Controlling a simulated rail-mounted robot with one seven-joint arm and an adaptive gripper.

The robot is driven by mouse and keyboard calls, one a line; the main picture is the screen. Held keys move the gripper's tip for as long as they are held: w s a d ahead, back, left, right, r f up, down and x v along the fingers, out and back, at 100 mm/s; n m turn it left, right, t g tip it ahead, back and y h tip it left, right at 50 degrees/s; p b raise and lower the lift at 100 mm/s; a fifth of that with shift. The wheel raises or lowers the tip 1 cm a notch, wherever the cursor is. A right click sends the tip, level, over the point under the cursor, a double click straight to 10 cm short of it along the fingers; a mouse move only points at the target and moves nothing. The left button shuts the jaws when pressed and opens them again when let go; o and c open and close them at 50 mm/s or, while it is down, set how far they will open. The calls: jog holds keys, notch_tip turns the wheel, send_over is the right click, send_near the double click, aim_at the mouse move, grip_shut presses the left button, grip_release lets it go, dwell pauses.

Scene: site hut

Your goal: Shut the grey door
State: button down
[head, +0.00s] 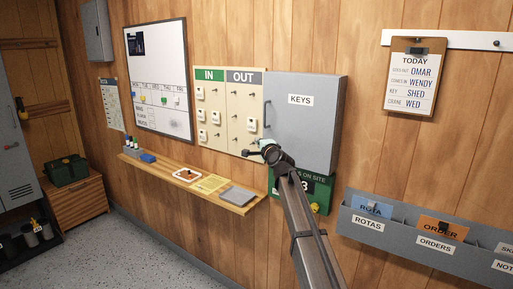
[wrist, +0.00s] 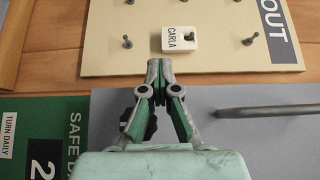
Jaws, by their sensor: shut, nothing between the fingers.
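The grey door (head: 305,122) is the front of a wall cabinet labelled KEYS, with a bar handle near its left edge. Its face looks about flat to the wall; I cannot tell whether a small gap is open. My gripper (head: 247,153) is at the door's lower left corner, with its fingers pointing left. In the wrist view the grey door (wrist: 220,100) and its handle (wrist: 275,110) lie to the right of my gripper (wrist: 159,65). The fingertips are together and empty, past the door's edge, over the IN/OUT board. I cannot tell whether they touch anything.
The IN/OUT board (head: 239,122) with pegs and tags hangs left of the cabinet. A green sign (head: 319,190) is below it, partly behind my arm. A wooden shelf (head: 239,209) runs lower left. Grey document pockets (head: 392,236) are at lower right. A clipboard (head: 413,77) hangs upper right.

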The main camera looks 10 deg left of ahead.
jog(key=shift+w+d, duration=0.4)
jog(key=shift+d, duration=0.05)
jog(key=shift+s, duration=0.1)
jog(key=s+a+m+t+y+p, duration=0.1)
jog(key=s+a+m, duration=0.2)
jog(key=s+a, duration=0.6)
jog(key=s+a+m+t+p, duration=0.15)
jog(key=s+a+m, duration=0.35)
jog(key=s, duration=0.8)
jog(key=d+f+m+h, duration=0.8)
jog(key=d+m+h, duration=0.4)
jog(key=m, duration=0.6)
jog(key=w+d+p, duration=0.1)
jog(key=w+p, duration=0.3)
jog(key=w, duration=0.9)
jog(key=shift+w+h+p, duration=0.3)
jog(key=shift+w+p, duration=0.1)
